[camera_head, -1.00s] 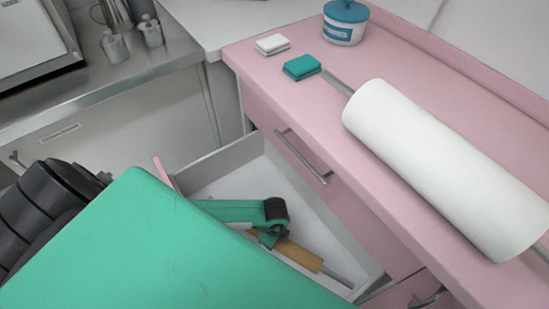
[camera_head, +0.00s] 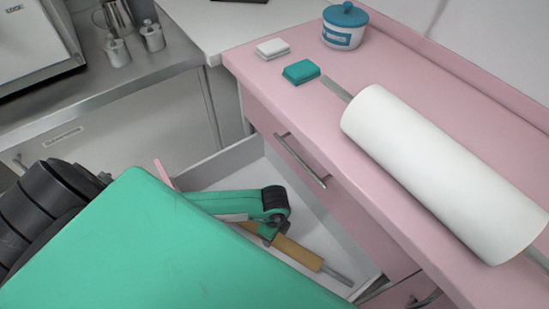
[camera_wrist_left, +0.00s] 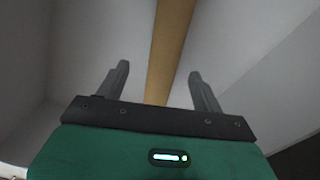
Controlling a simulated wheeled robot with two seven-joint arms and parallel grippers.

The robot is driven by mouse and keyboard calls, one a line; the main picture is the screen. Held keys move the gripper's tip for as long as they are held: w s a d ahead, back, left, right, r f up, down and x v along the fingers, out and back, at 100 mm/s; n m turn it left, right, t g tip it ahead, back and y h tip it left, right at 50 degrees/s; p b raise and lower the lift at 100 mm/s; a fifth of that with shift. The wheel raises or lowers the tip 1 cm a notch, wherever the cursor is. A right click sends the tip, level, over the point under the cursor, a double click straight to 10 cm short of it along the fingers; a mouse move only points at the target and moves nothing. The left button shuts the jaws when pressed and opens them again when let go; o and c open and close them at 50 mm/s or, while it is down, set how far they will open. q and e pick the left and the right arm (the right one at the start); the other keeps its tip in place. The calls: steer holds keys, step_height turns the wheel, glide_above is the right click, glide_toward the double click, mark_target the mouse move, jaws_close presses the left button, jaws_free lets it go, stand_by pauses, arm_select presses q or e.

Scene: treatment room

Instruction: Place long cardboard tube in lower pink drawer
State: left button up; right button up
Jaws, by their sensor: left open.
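The long cardboard tube (camera_head: 297,250) is brown and lies in the open drawer (camera_head: 225,170), which has pale inner walls and a pink front edge. The near part of the tube is hidden behind my green arm. My left gripper (camera_head: 268,236) is over the drawer at the tube. In the left wrist view the open fingers (camera_wrist_left: 158,80) are well apart, with the tube (camera_wrist_left: 172,45) running away between them, apparently not touched. My right gripper is not in view.
A closed pink drawer with a metal handle (camera_head: 300,160) is above the open one. The pink top (camera_head: 410,75) holds a large white roll (camera_head: 440,170), a teal pack (camera_head: 300,72), a white pack (camera_head: 272,48) and a blue-lidded jar (camera_head: 344,27). A metal counter (camera_head: 130,75) stands behind.

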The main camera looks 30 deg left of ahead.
arm_select(q)
steer(key=shift+r, duration=2.15)
